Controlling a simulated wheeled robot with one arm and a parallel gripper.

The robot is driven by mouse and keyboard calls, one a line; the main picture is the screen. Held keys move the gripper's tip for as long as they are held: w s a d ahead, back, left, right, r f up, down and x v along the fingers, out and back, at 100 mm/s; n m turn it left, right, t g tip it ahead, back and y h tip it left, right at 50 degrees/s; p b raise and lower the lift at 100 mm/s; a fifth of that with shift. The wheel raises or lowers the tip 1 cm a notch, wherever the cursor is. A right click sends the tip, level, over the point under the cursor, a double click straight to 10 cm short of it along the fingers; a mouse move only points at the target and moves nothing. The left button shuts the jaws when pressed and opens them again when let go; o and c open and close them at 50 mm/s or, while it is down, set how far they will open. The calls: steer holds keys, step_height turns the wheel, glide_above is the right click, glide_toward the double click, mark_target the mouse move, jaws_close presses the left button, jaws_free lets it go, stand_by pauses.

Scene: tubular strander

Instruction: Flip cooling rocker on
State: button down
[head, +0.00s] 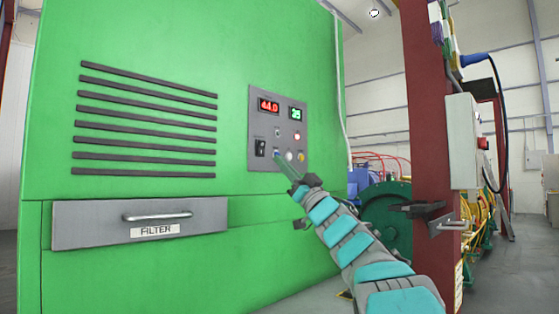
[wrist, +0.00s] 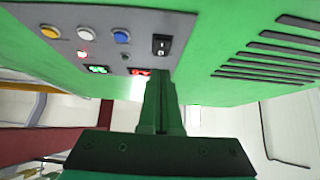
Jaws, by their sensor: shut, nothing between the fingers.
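The cooling rocker (head: 261,148) is a small black switch with white marks, at the lower left of a grey control panel (head: 256,99) on the green cabinet. It also shows in the wrist view (wrist: 161,45), just beyond my fingertips. Which way the rocker is tipped is too small to tell. My gripper (head: 281,161) is shut and empty, its green fingers pointing at the panel. In the head view the tips are right of and slightly below the rocker, by the blue button. In the wrist view the fingertips (wrist: 160,76) look apart from the rocker.
Blue (wrist: 122,36), white (wrist: 93,31) and yellow (wrist: 50,31) buttons sit beside the rocker. Red (head: 268,104) and green (head: 296,113) displays and a lit red lamp (head: 297,136) are above. A filter drawer (head: 90,225) is lower left; a dark red post (head: 432,110) stands right.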

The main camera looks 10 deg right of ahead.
steer(key=w+f+v, duration=0.1)
steer(key=v, duration=0.7)
steer(key=shift+a+f+b, duration=0.25)
steer(key=shift+a+b, duration=0.1)
steer(key=shift+b, duration=0.1)
